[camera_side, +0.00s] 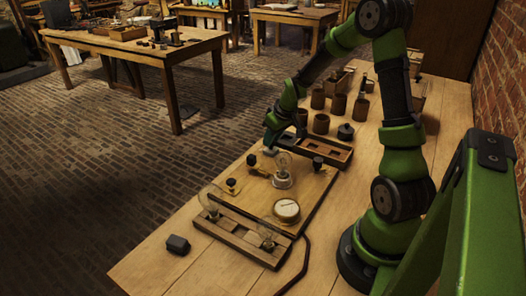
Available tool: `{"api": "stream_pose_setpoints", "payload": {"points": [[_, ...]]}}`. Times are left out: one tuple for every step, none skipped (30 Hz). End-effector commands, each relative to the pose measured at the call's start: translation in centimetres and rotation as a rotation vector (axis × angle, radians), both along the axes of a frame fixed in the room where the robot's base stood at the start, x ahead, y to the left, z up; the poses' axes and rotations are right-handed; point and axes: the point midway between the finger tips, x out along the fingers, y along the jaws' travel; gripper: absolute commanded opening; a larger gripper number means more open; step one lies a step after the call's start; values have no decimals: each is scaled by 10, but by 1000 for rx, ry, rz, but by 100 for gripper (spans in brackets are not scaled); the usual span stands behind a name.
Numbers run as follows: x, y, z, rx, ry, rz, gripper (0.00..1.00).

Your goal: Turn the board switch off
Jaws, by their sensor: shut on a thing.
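The wooden board (300,196) lies on the bench and carries a glass bulb (283,172), a round white-faced meter (287,210) and small brass parts with black knobs (232,184). My gripper (270,148) is low at the board's far left edge, behind the bulb. It is shut on a small part there, which appears to be the board switch; the fingers and the dark view hide most of it. Another black knob (252,160) stands just left of my gripper. I cannot tell the switch's position.
A wooden tray (240,236) with bulbs lies along the board's near side.

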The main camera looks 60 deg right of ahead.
Motion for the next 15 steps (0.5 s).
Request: {"api": "stream_pose_setpoints", "payload": {"points": [[-1, 0, 0, 2, 2, 8, 0], [-1, 0, 0, 2, 3, 15, 0], [-1, 0, 0, 2, 3, 20, 0], [-1, 0, 0, 3, 2, 24, 0], [-1, 0, 0, 2, 3, 27, 0], [-1, 0, 0, 1, 3, 30, 0], [-1, 0, 0, 1, 3, 32, 0], [-1, 0, 0, 1, 3, 33, 0], [-1, 0, 0, 2, 3, 34, 0], [-1, 0, 0, 2, 3, 34, 0], [-1, 0, 0, 2, 3, 34, 0], [-1, 0, 0, 2, 3, 34, 0], [-1, 0, 0, 2, 4, 34, 0], [-1, 0, 0, 1, 4, 34, 0], [-1, 0, 0, 1, 4, 34, 0]]}}
